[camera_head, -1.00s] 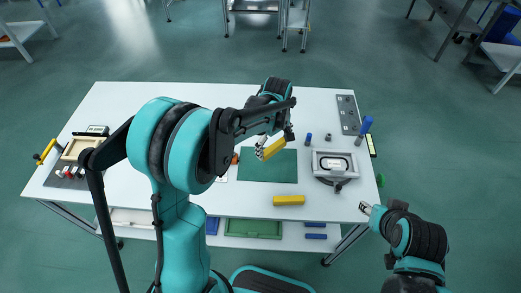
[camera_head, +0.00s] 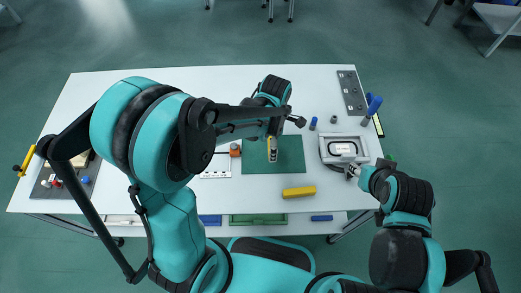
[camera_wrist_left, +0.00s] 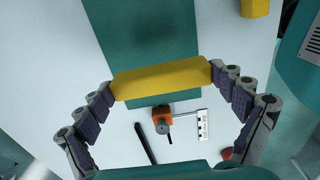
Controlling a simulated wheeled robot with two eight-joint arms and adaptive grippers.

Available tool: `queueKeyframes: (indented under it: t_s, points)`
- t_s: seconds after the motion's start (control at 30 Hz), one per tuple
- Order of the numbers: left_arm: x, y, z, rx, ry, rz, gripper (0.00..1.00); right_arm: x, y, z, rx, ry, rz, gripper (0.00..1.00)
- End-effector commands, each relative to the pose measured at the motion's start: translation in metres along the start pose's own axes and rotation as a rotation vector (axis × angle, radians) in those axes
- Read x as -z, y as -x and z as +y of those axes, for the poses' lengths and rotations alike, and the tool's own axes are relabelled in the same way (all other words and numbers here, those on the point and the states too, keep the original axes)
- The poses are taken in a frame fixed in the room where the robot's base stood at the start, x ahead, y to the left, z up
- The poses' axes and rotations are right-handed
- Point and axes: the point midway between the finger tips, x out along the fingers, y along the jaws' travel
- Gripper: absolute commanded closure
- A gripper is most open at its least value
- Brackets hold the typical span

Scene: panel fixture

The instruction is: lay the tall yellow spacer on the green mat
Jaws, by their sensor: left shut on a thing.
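My left gripper (camera_head: 272,143) is shut on a yellow spacer (camera_wrist_left: 162,80), a long block held across between the two fingertips. In the head view the held spacer (camera_head: 272,151) is over the green mat (camera_head: 291,160), partly hidden by the gripper; whether it touches the mat I cannot tell. The mat also shows in the left wrist view (camera_wrist_left: 140,30). A second yellow block (camera_head: 299,193) lies on the white table, in front of the mat; its corner shows in the left wrist view (camera_wrist_left: 254,7). My right gripper (camera_head: 352,171) is at the grey fixture's front edge, its fingers too small to read.
The grey fixture (camera_head: 328,150) stands right of the mat. An orange part (camera_head: 235,149) and a white marked strip (camera_head: 216,168) lie left of it. A blue-handled item (camera_head: 373,107) and a grey drilled plate (camera_head: 351,92) are at the back right. The table's back is largely clear.

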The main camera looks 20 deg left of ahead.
Motion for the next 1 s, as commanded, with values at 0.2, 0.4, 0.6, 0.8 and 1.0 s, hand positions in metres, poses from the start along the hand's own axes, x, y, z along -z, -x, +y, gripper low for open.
queueKeyframes:
  t_s: [0.2,0.4,0.6,0.8,1.0]
  points:
    - [0.035,-0.024,0.013,0.0,0.002,0.0,0.39,-0.008,-0.011,0.0,0.0,0.0,0.0,0.6]
    - [0.041,-0.034,0.015,0.0,-0.001,0.0,0.39,-0.011,-0.015,0.0,0.0,0.0,0.0,0.6]
    - [0.041,-0.065,0.015,0.0,-0.002,0.0,0.39,-0.02,-0.028,0.0,0.0,0.0,0.0,0.6]
    - [0.041,-0.066,0.015,0.0,-0.002,0.0,0.39,-0.019,-0.027,0.0,0.0,0.0,0.0,0.6]
    - [0.041,-0.07,0.015,0.0,-0.002,0.0,0.39,-0.021,-0.03,0.0,0.0,0.0,0.0,0.6]
